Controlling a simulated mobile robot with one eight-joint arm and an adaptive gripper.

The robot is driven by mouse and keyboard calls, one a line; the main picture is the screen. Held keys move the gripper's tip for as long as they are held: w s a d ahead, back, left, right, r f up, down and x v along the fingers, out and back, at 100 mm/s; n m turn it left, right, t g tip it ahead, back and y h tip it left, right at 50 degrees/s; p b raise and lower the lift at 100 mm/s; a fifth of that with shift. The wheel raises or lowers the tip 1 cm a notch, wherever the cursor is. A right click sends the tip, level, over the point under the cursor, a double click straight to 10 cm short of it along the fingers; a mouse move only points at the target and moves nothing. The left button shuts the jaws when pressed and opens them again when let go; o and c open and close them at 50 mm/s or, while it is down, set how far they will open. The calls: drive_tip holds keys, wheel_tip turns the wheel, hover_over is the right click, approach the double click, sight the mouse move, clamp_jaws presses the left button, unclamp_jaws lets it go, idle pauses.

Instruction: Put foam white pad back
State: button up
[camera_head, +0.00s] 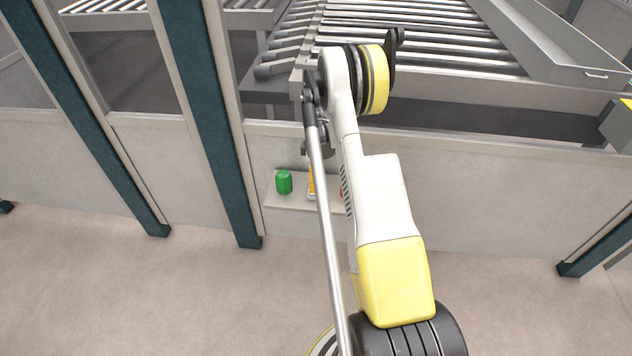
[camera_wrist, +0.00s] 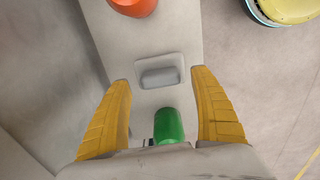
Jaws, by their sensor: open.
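A small pale grey-white block (camera_wrist: 158,78), which looks like the foam white pad, lies on a slightly larger pale square (camera_wrist: 178,60) on the shelf in the wrist view. My gripper (camera_wrist: 161,76) is open, its two yellow fingers spread wide. In the picture, the fingertips lie left and right of the block, with nothing held between them. How far they are above the shelf cannot be told. In the head view a yellow part of my gripper (camera_head: 311,184) shows at the shelf, mostly behind my arm. The pad is hidden there.
A green can-like object (camera_wrist: 169,126) is on the shelf between the finger bases; it also shows in the head view (camera_head: 284,182). An orange-red round object (camera_wrist: 134,5) is at the wrist view's top. The narrow shelf (camera_head: 290,205) is against a low panel (camera_head: 480,175).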

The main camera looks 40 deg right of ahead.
wheel_tip(320, 180, up, 10)
drive_tip(key=p, duration=0.4)
drive_tip(key=s+a+r+m+t+h, duration=0.1)
drive_tip(key=a+r+m, duration=0.1)
drive_tip(key=a+r, duration=0.8)
drive_tip(key=s+a+r+m+t, duration=0.1)
drive_tip(key=s+a+r+t, duration=0.1)
drive_tip(key=a+r, duration=0.75)
drive_tip(key=s+a+r+m+t, duration=0.2)
drive_tip(key=s+a+r, duration=0.1)
drive_tip(key=s+a, duration=0.4)
drive_tip(key=s+a+r+m+t+y, duration=0.1)
drive_tip(key=s+a+r+m+t, duration=0.1)
drive_tip(key=s+a, duration=0.6)
wheel_tip(320, 180, up, 3)
drive_tip(key=shift+s+f+m, duration=0.2)
drive_tip(key=shift+s+m, duration=0.3)
drive_tip(key=shift+s, duration=0.55)
